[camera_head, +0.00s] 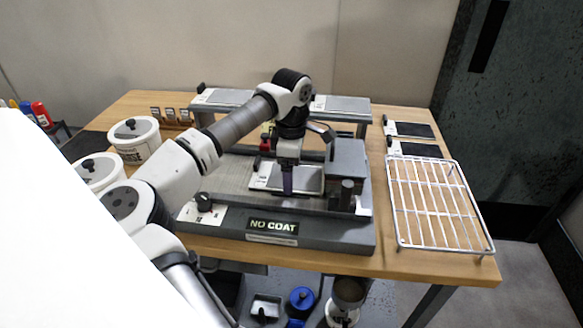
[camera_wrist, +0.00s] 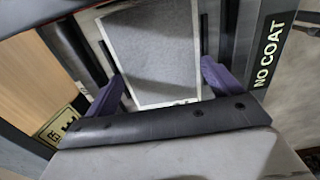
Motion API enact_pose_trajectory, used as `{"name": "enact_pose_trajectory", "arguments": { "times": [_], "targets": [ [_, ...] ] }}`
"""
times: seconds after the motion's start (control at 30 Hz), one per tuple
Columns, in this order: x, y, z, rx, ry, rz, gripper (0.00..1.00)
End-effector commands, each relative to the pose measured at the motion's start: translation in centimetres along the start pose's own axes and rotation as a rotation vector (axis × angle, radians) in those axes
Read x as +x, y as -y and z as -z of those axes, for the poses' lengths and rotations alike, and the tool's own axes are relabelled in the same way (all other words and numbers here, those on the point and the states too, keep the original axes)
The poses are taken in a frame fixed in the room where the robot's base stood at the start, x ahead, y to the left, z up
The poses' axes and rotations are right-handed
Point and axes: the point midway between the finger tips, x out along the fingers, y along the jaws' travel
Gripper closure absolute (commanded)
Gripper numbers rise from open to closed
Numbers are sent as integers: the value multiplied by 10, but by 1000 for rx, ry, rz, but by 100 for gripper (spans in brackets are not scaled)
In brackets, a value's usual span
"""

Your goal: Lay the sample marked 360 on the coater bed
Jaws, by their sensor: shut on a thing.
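My gripper (camera_head: 287,190) is over the coater bed (camera_head: 232,176), with its purple fingers pointing down. It is shut on a flat sample (camera_head: 310,180) with a grey face and a white end, lying level at the bed's surface. In the wrist view the grey sample (camera_wrist: 155,50) shows between the two fingers (camera_wrist: 165,85), one on each side. I cannot tell whether its underside fully touches the bed. Its mark is not readable. The coater bears a "NO COAT" sign (camera_head: 272,226), which also shows in the wrist view (camera_wrist: 268,50).
More grey panels (camera_head: 225,97) lie on a raised shelf behind the coater. Two dark panels (camera_head: 410,130) lie at the right, behind a white wire rack (camera_head: 435,205). White lidded pots (camera_head: 134,140) stand at the left. A grey block (camera_head: 346,160) stands beside the bed's right end.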

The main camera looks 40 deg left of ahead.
Motion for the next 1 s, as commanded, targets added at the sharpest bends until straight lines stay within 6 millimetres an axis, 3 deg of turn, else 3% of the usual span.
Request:
{"name": "enact_pose_trajectory", "arguments": {
  "times": [0.1,0.13,0.2,0.43,0.57,1.0],
  "targets": [
    [2,0,0,0,0,0,34],
    [1,0,0,0,0,0,6],
    [1,0,0,0,0,0,0],
    [0,0,0,0,0,0,0],
    [-11,0,0,-1,-2,-1,0],
    [-105,0,0,-1,-2,-2,0]
  ]
}}
